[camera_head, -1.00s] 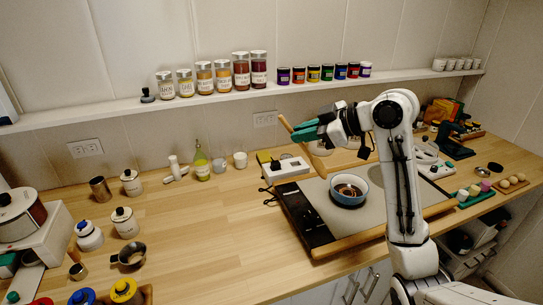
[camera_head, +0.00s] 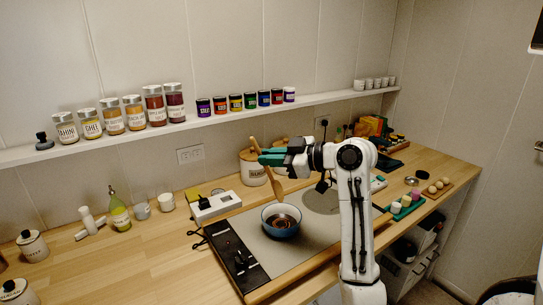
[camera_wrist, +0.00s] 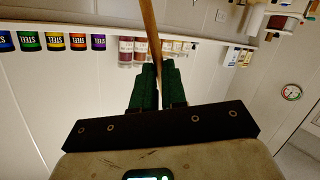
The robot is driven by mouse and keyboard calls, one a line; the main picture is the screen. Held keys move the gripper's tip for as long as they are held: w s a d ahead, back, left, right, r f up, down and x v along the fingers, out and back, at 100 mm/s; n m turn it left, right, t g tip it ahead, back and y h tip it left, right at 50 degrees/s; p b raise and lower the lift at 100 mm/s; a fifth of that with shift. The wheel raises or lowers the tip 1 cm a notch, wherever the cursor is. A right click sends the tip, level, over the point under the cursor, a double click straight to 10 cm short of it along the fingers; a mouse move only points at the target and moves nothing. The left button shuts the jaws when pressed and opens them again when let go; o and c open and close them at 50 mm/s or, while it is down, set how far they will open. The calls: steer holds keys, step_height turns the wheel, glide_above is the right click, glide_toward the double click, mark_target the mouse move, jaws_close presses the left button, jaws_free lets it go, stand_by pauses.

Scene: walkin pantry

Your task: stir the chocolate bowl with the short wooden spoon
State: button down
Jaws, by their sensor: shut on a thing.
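A blue bowl (camera_head: 281,228) with dark brown chocolate in it stands on the grey cooktop panel (camera_head: 262,250). My gripper (camera_head: 270,159) has green fingers and is shut on the wooden spoon (camera_head: 276,184), above and behind the bowl in the picture. The spoon tilts, with its handle end up to the left and its lower end near the bowl's far rim. I cannot tell whether that end is over the bowl or behind it. In the wrist view the spoon (camera_wrist: 150,30) runs up from between the green fingers (camera_wrist: 158,88).
A sugar canister (camera_head: 251,170) stands behind the gripper. A shelf (camera_head: 225,119) with jars and tins runs along the wall above. The counter left of the cooktop has clear room (camera_head: 130,265).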

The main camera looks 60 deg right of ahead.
step_height(320, 180, down, 8)
steer(key=b, duration=0.6)
steer(key=shift+s+d+f, duration=0.2)
steer(key=shift+d+f, duration=0.05)
stand_by(0.5)
